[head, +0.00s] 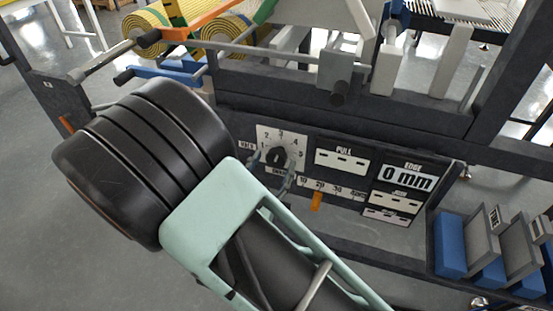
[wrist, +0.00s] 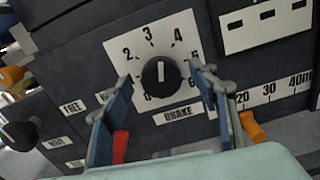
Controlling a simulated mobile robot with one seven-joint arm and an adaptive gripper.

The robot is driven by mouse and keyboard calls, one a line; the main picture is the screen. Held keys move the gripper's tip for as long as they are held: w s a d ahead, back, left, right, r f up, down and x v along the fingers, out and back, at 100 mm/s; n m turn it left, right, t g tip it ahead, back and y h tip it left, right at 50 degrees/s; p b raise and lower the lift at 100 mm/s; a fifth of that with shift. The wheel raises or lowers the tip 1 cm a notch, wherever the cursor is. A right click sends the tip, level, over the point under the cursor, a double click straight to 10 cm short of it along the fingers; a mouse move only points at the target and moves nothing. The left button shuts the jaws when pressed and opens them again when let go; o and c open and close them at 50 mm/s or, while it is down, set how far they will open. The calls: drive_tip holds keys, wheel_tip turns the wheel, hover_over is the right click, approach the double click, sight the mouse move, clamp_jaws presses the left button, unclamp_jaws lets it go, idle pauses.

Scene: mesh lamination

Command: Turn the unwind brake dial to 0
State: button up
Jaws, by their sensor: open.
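The unwind brake dial is a round black knob (wrist: 160,75) on a white numbered plate (wrist: 150,48) labelled BRAKE, on a dark panel. In the wrist view its white mark points roughly straight up, between 3 and 4. In the head view the dial (head: 277,157) is partly hidden by my fingers. My gripper (wrist: 163,76) is open, with one finger to the left and one to the right of the knob. A gap shows between each finger and the knob in the wrist view; contact cannot be told.
Right of the dial are a PULL panel (head: 341,160), an EDGE display (head: 408,177) reading 0 mm, and an orange slider (head: 317,201) on a scale. Another black knob (wrist: 18,136) sits at left. Rails and yellow rolls (head: 222,36) stand above the panel.

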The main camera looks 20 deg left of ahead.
sight(275, 160)
drive_tip(key=shift+w+d, duration=0.1)
drive_tip(key=shift+w, duration=1.5)
drive_tip(key=shift+c, duration=0.2)
drive_tip(key=c, duration=1.1)
drive_tip(key=shift+r, duration=0.1)
